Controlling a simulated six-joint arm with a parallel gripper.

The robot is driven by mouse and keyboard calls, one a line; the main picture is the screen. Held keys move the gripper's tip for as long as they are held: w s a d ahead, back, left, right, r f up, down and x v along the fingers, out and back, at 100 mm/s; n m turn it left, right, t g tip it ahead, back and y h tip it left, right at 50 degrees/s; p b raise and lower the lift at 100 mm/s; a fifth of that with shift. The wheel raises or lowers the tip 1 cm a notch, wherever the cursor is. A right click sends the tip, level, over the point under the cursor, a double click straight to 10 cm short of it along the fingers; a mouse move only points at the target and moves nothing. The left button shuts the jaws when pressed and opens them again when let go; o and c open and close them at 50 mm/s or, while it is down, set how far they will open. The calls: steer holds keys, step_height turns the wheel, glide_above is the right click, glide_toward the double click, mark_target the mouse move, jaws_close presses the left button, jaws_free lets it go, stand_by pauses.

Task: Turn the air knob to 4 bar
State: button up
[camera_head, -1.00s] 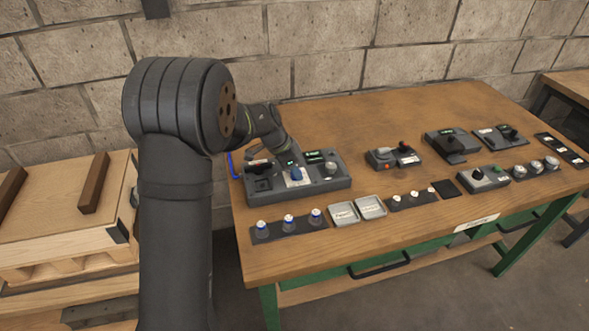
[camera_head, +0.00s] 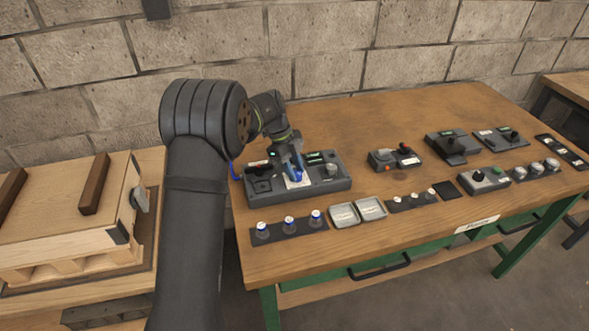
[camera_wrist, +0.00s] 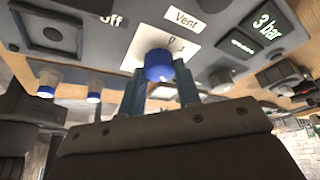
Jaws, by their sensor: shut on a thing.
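The blue air knob (camera_wrist: 158,66) sits on a white dial plate on the grey control panel (camera_head: 325,186). My gripper (camera_wrist: 160,85) is shut on the knob, with one finger on each side of it in the wrist view. In the head view my gripper (camera_head: 296,170) reaches down onto the panel and partly hides the knob. A display (camera_wrist: 268,26) beside the dial reads "3 bar" in the wrist view. A label (camera_wrist: 184,18) near the dial reads "Vent". The dial's own marks are too small to read fully.
The wooden table (camera_head: 390,120) holds several other control boxes, including one with a red button (camera_head: 388,160). Two small trays (camera_head: 344,214) and a strip of blue-ringed bottles (camera_head: 288,226) lie in front of the panel. The table's back middle is clear.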

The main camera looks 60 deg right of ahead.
steer(key=shift+m+y, duration=0.6)
steer(key=shift+m, duration=1)
steer(key=o, duration=1)
steer(key=shift+d, duration=0.1)
steer(key=shift+c, duration=0.2)
steer(key=v, duration=1.7)
steer(key=shift+s+r, duration=0.2)
steer(key=shift+r, duration=0.05)
steer(key=shift+d+f, duration=0.1)
steer(key=x, duration=1.7)
steer(key=shift+w+f, duration=0.15)
steer(key=shift+f, duration=0.05)
